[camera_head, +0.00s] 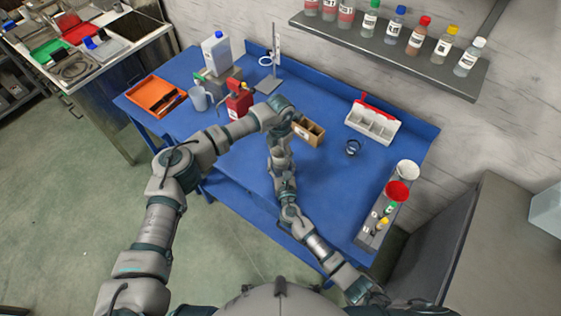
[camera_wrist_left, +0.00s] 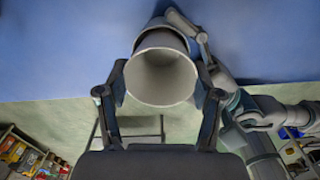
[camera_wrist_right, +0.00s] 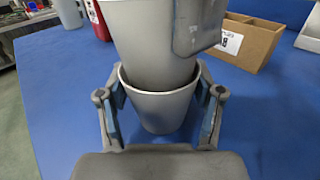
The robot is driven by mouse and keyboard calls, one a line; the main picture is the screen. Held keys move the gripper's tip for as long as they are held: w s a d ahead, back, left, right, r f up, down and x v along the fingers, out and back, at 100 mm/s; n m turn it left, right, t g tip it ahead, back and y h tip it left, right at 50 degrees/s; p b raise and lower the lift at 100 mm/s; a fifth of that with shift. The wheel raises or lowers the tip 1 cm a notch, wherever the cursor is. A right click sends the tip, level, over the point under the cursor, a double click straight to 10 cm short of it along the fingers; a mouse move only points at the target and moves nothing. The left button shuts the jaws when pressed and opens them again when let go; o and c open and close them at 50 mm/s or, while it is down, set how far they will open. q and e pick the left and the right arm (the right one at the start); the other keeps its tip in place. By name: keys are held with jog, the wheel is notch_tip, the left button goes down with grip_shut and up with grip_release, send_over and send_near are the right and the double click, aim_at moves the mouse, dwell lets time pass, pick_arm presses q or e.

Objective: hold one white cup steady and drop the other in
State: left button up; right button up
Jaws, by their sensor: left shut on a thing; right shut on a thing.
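In the right wrist view a light grey-white cup (camera_wrist_right: 160,112) stands upright between the fingers of my right gripper (camera_wrist_right: 160,100), which is shut on it. A second white cup (camera_wrist_right: 140,40) is above it, upright, its lower end inside the first cup's mouth. A finger of my left gripper lies against this upper cup. In the left wrist view my left gripper (camera_wrist_left: 160,88) is shut on the upper cup (camera_wrist_left: 162,75), whose open mouth faces the camera. The lower cup is mostly hidden there.
On the blue table (camera_head: 235,165) stand a cardboard divided box (camera_head: 309,131), a white divided holder (camera_head: 373,122), a dark ring-like item (camera_head: 352,148), a red container (camera_head: 238,103), a grey mug (camera_head: 199,98) and an orange tray (camera_head: 154,96). A rack with a red cup (camera_head: 396,191) is at right.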

pick_arm(q)
jog(key=o, duration=1)
jog(key=shift+o, duration=0.2)
pick_arm(e)
jog(key=o, duration=1.2)
jog(key=shift+c, duration=0.2)
pick_arm(q)
notch_tip(320, 180, up, 12)
jog(key=shift+w+f, duration=0.1)
pick_arm(e)
jog(key=s, duration=0.4)
jog(key=s+d, duration=0.1)
jog(key=s, duration=0.3)
jog(key=s+d, duration=0.1)
jog(key=s, duration=0.2)
jog(key=shift+s, duration=0.4)
